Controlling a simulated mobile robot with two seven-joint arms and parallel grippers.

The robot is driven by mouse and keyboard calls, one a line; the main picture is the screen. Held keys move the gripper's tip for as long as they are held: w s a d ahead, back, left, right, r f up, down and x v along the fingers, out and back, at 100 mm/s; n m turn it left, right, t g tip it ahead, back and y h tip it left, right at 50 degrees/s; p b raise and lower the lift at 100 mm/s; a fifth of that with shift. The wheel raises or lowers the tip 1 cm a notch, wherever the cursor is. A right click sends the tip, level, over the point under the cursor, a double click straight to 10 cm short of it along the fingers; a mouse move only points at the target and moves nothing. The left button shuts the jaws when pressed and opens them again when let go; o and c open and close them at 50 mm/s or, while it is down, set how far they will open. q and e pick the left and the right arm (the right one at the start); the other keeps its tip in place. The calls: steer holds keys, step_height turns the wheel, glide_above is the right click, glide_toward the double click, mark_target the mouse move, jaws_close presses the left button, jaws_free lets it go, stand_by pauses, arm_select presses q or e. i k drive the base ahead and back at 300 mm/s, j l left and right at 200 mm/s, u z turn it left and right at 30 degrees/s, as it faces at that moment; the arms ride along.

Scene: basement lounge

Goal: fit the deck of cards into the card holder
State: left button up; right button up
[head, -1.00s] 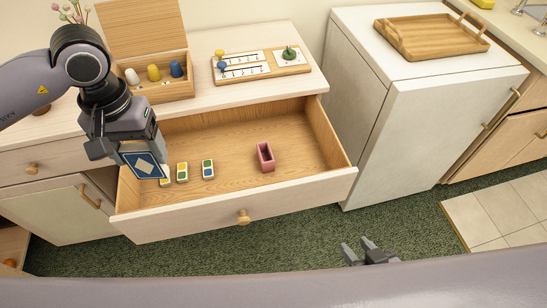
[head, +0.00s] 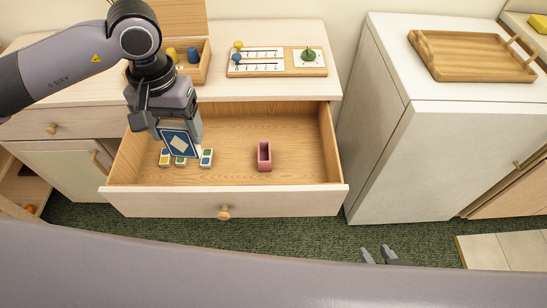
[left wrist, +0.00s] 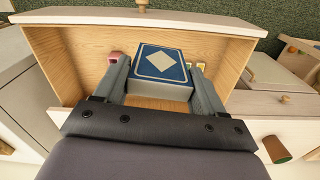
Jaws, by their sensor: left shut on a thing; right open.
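The deck of cards (head: 180,143) is blue with a white diamond and border. My left gripper (head: 181,132) is shut on it and holds it over the left part of the open drawer. In the left wrist view the deck (left wrist: 160,65) sits between the two fingers of the gripper (left wrist: 156,80). The card holder (head: 264,157) is a small pink open-topped box on the drawer floor, right of the deck and apart from it. Part of it shows beside a finger in the left wrist view (left wrist: 115,56). My right gripper (head: 379,256) is open and empty at the lower right, outside the drawer.
Small coloured blocks (head: 206,158) lie in the drawer (head: 225,198) near the deck, partly hidden by it. The drawer floor around the holder is clear. On the cabinet top stand a wooden box with pegs (head: 205,70) and a game board (head: 277,72). A wooden tray (head: 470,70) lies at right.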

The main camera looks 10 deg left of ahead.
mark_target(264, 146)
steer(key=i+l+u, duration=0.1)
steer(key=l, duration=0.3)
steer(key=i+l, duration=0.1)
steer(key=l, duration=0.35)
steer(key=i+l+u, duration=0.15)
steer(key=l, duration=0.3)
steer(key=i+l+u, duration=0.15)
steer(key=l, duration=0.15)
